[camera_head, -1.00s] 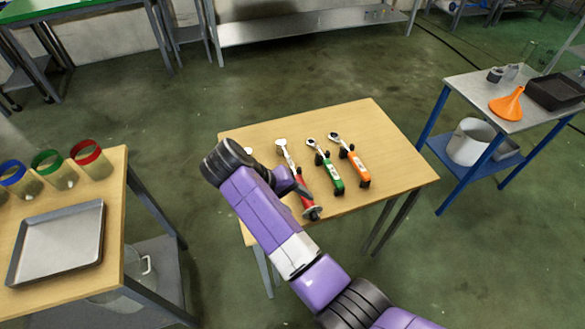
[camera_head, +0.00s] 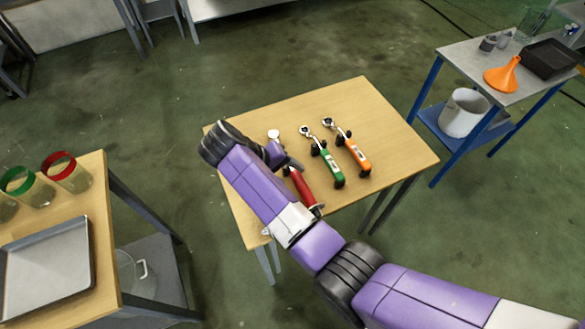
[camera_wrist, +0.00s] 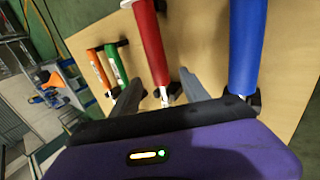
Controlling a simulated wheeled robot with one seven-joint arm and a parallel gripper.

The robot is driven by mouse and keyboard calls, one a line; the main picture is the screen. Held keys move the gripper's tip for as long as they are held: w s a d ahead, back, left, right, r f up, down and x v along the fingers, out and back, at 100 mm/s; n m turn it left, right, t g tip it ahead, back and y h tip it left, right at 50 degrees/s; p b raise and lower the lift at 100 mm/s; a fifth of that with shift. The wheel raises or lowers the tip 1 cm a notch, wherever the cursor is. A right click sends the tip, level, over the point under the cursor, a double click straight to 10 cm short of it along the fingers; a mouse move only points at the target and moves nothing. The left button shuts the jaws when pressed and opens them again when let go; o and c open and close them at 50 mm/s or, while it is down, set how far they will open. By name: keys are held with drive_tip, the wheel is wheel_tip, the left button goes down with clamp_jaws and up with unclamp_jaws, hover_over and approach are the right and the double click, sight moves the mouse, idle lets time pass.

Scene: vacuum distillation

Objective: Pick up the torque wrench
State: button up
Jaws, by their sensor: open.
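Several wrenches with coloured handles lie side by side on a small wooden table (camera_head: 377,110). A red-handled wrench (camera_head: 301,186) lies partly hidden behind my arm; its handle also shows in the wrist view (camera_wrist: 151,45). To its right in the head view are a green-handled wrench (camera_head: 331,165) and an orange-handled wrench (camera_head: 356,155). A blue-handled wrench (camera_wrist: 247,45) shows only in the wrist view; my arm hides it from the head camera. My gripper (camera_wrist: 159,76) is open and empty. Its two fingers point toward the red handle, one on each side in the picture; contact cannot be told.
Black holders support the wrenches. A steel-topped blue cart at the right bears an orange funnel (camera_head: 502,75) and a black tray (camera_head: 548,59), with a white bucket (camera_head: 464,113) below. A left table holds a metal tray (camera_head: 45,270) and coloured-rim jars. Green floor lies open between them.

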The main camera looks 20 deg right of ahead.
sight(294, 177)
drive_tip(key=shift+x, duration=1.9)
drive_tip(key=shift+s, duration=0.1)
clamp_jaws()
drive_tip(key=shift+r, duration=0.15)
